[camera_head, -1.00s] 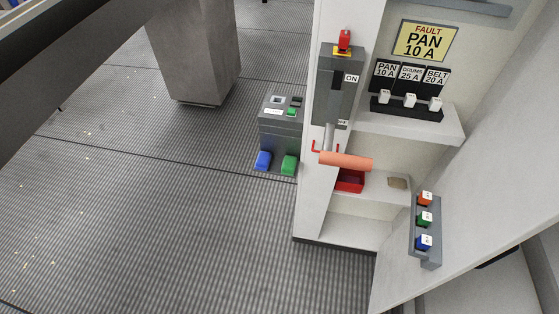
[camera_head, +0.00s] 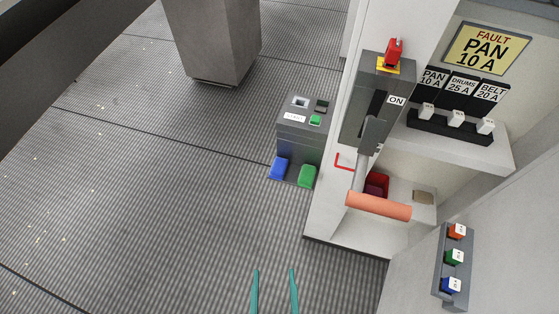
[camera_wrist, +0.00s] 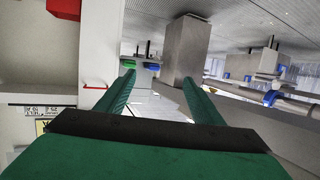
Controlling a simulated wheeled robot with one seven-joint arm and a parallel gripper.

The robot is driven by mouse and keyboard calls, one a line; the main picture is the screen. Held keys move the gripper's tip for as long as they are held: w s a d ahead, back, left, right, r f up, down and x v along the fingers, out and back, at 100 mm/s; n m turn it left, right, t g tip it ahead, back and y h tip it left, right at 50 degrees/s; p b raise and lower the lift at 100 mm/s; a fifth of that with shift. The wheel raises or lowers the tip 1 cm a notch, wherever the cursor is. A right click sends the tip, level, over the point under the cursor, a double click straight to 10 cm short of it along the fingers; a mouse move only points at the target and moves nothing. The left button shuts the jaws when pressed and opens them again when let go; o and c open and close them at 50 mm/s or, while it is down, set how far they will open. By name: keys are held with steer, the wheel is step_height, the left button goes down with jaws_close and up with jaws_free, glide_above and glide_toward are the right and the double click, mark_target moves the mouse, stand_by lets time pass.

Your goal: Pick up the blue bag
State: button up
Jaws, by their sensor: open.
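A small blue block-like object (camera_head: 279,168) shows at the foot of the grey box-shaped unit (camera_head: 301,133); it may be the blue bag, but I cannot tell. It sits beside a similar green object (camera_head: 307,175). In the wrist view a blue object (camera_wrist: 152,67) and a green one (camera_wrist: 128,64) show small, beyond the fingertips. My gripper (camera_head: 273,268) is open and empty, its two teal fingers entering from the bottom edge in the head view. Its fingers also show in the wrist view (camera_wrist: 158,78). It is apart from the blue object.
A white cabinet on the right holds a lever with an orange handle (camera_head: 378,206), a red bin (camera_head: 377,184) and a row of switches (camera_head: 456,119). A button panel (camera_head: 453,266) is at the lower right. A grey pillar (camera_head: 212,40) stands behind. The ribbed floor at left is open.

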steer(key=a+x, duration=0.2)
steer(key=x, duration=0.6)
steer(key=m+g+h, duration=0.3)
steer(key=m+h, duration=0.1)
glide_toward(278, 167)
steer(key=x, duration=1)
steer(key=shift+w+d+f, duration=0.2)
steer(key=shift+w, duration=0.1)
steer(key=c, duration=1.2)
